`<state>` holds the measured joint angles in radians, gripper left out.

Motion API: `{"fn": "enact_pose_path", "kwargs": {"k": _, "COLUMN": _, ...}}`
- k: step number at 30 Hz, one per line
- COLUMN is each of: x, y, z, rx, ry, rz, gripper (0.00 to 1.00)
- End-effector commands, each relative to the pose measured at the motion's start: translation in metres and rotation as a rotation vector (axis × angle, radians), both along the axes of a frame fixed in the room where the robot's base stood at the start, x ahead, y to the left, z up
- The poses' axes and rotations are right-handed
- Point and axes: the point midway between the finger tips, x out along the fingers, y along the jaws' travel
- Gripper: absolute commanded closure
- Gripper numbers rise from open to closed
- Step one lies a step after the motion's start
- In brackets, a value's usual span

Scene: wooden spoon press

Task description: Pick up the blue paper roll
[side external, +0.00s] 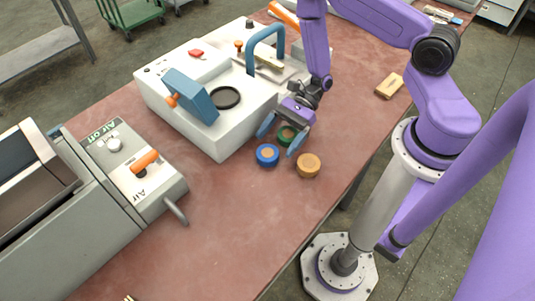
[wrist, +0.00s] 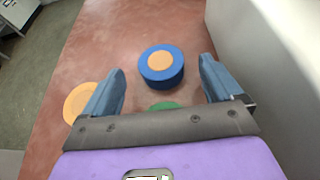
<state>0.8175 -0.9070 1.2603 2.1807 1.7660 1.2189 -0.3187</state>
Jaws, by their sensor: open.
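The blue paper roll (side external: 267,155) stands on the reddish table and has a tan round top. It also shows in the wrist view (wrist: 161,64), beyond my fingertips and between their lines. My gripper (side external: 281,140) is open, with blue-grey fingers apart and nothing between them that I can see held. In the wrist view my gripper (wrist: 162,82) has the blue roll ahead of it. The fingers are above or close to a green roll (side external: 287,135), which is partly hidden by my gripper in both views.
An orange-yellow roll (side external: 308,165) stands right of the blue one. A white press machine (side external: 225,135) with blue handles stands close on the left. A grey machine (side external: 130,170) is at the far left. A tan block (side external: 389,86) lies at the right. The table's front is clear.

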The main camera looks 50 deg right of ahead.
Motion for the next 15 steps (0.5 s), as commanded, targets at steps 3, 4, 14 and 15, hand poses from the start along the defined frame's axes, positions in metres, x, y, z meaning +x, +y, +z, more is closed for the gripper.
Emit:
{"fn": "enact_pose_path", "kwargs": {"k": 3, "x": -0.001, "y": 0.016, "z": -0.006, "rx": 0.0, "ry": 0.001, "rz": 0.005, "gripper": 0.07}}
{"fn": "enact_pose_path", "kwargs": {"k": 4, "x": -0.001, "y": 0.02, "z": -0.008, "rx": 0.0, "ry": 0.001, "rz": 0.005, "gripper": 0.07}}
{"fn": "enact_pose_path", "kwargs": {"k": 14, "x": 0.0, "y": 0.03, "z": -0.012, "rx": -0.001, "ry": -0.001, "rz": 0.0, "gripper": 0.07}}
{"fn": "enact_pose_path", "kwargs": {"k": 15, "x": 0.0, "y": 0.03, "z": -0.012, "rx": -0.001, "ry": -0.001, "rz": 0.0, "gripper": 0.07}}
